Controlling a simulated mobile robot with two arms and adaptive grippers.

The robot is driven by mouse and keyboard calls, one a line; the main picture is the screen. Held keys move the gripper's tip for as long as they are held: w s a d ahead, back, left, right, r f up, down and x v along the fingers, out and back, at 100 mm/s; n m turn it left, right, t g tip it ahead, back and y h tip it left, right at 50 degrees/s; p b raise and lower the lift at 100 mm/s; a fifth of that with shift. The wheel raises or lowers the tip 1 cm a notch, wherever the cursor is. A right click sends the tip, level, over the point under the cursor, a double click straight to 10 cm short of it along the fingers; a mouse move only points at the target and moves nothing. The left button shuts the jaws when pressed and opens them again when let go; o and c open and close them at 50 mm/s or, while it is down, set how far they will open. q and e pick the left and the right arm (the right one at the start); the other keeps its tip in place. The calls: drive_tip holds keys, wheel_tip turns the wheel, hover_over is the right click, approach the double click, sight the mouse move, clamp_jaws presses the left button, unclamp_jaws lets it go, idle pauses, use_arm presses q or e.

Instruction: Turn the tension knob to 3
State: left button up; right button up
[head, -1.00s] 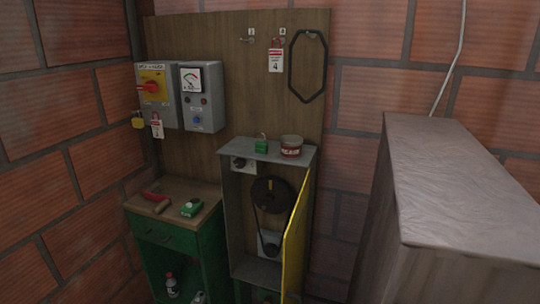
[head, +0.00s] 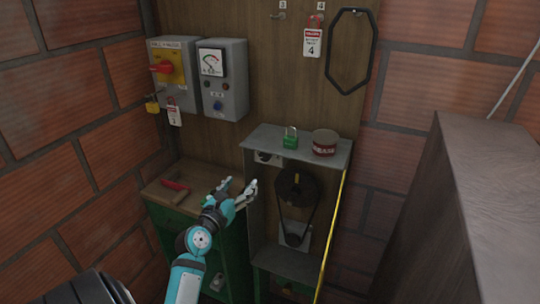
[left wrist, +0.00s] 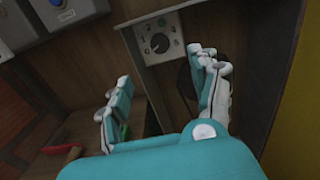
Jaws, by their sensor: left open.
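The tension knob is a dark round knob on a pale plate with marks around it. It shows in the left wrist view (left wrist: 160,43) near the top centre, and partly in the head view (head: 265,157) under the left end of the shelf top of the grey cabinet (head: 256,230). I cannot tell which number it points to. My left gripper (head: 240,186) is open and empty, in front of the cabinet's left side and below the knob. In the left wrist view its fingers (left wrist: 165,70) are spread apart below the knob, not touching it. My right gripper is not in view.
A green padlock (head: 290,138) and a red tin (head: 324,143) stand on the cabinet top. The yellow door (head: 333,236) stands open on the right. Inside are a black pulley (head: 297,187) and belt. A workbench (head: 160,193) with a red-handled tool (head: 174,186) is left.

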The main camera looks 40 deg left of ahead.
sight(264, 157)
use_arm(q)
drive_tip(key=x, duration=1.6)
drive_tip(key=shift+f+p, duration=0.15)
drive_tip(key=shift+p, duration=0.2)
drive_tip(key=shift+s, duration=0.1)
drive_tip(key=shift+d, duration=0.1)
drive_tip(key=c, duration=1.1)
drive_tip(key=shift+c, duration=0.2)
drive_tip(key=shift+m, duration=0.3)
